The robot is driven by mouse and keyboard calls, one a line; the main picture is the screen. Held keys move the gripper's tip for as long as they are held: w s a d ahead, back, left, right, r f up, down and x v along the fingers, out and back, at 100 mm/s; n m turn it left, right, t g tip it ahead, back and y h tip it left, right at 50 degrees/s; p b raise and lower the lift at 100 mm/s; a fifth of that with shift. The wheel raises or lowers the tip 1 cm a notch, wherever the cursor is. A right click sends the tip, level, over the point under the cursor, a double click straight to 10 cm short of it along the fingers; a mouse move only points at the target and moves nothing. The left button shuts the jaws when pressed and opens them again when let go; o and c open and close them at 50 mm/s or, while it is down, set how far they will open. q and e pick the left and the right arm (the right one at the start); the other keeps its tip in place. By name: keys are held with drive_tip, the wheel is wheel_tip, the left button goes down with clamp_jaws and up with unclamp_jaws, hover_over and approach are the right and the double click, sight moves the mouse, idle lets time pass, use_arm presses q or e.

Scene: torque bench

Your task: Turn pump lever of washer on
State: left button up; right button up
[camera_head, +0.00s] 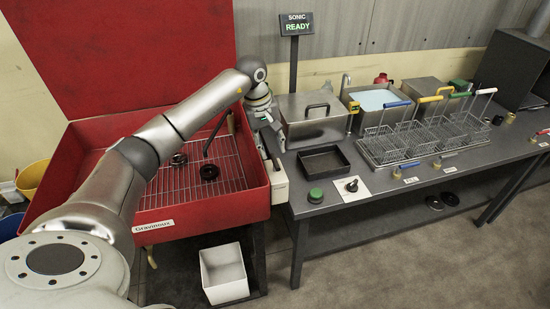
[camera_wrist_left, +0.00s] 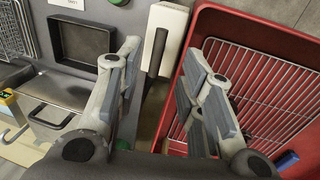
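The red washer (camera_head: 245,203) is an open basin with a wire grate and a raised red lid. A white box (camera_head: 279,187) is on its right side, beside the bench. In the left wrist view, the white box (camera_wrist_left: 172,18) carries a dark lever (camera_wrist_left: 157,52), which lies between my fingers as seen there. My left gripper (camera_head: 270,150) is above the washer's right rim, over the box. In the left wrist view my left gripper (camera_wrist_left: 163,65) is open, with fingers apart and no visible contact with the lever. My right gripper is out of view.
A grey bench (camera_head: 375,200) adjoins on the right, holding a black tray (camera_head: 323,161), a green knob (camera_head: 315,195), a lidded metal tank (camera_head: 312,122) and several wire baskets (camera_head: 405,138). Dark round parts (camera_head: 209,172) lie on the grate. A white bin (camera_head: 224,273) is below.

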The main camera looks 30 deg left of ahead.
sight(276, 164)
use_arm(q)
drive_tip(key=f, duration=0.4)
drive_tip(key=w+d+f+p, duration=0.1)
drive_tip(key=f, duration=0.1)
drive_tip(key=shift+f, duration=0.2)
clamp_jaws()
